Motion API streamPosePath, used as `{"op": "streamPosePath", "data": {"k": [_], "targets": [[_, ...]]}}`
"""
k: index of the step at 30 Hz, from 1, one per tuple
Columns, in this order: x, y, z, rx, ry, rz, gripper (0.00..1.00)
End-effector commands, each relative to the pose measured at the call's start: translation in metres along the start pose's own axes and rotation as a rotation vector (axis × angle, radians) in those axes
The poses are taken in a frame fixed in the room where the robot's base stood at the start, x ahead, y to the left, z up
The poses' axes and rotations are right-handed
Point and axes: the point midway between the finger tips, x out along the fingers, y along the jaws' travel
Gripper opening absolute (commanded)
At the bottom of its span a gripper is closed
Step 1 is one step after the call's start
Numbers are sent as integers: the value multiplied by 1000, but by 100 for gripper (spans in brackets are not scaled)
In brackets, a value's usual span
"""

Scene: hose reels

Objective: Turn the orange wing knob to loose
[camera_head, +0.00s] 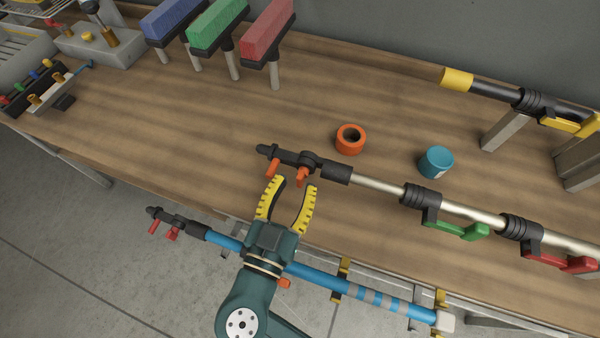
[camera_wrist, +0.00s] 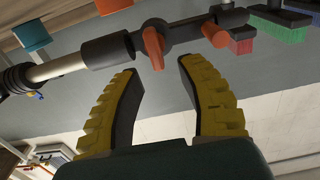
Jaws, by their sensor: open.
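A silver pole (camera_head: 375,184) with a black end fitting (camera_head: 335,173) lies along the table's front part. Two orange wing knobs hang from its black head: one (camera_head: 302,176) near the collar, one (camera_head: 272,168) nearer the tip. In the wrist view, the collar-side knob (camera_wrist: 153,48) sits just beyond the gap between the fingertips, and the tip-side knob (camera_wrist: 215,35) is to the right. My gripper (camera_head: 294,187) is open and empty, its yellow fingers pointing at the head. Whether a finger touches a knob I cannot tell.
A blue pole (camera_head: 320,282) with red knobs (camera_head: 172,234) runs along the table's front edge, below my gripper. An orange ring (camera_head: 351,139) and a teal cup (camera_head: 436,162) stand behind the silver pole. Brushes (camera_head: 267,42) stand at the back. The table's middle left is clear.

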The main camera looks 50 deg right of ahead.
Motion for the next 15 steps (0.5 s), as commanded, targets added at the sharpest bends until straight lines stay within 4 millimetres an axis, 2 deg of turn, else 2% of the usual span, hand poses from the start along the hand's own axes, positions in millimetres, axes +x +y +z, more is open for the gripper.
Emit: {"op": "streamPosePath", "data": {"k": [3,6,15], "targets": [[20,1,1,1,-1,4,39],[28,0,0,-1,0,2,39],[30,0,0,-1,0,-2,39]]}}
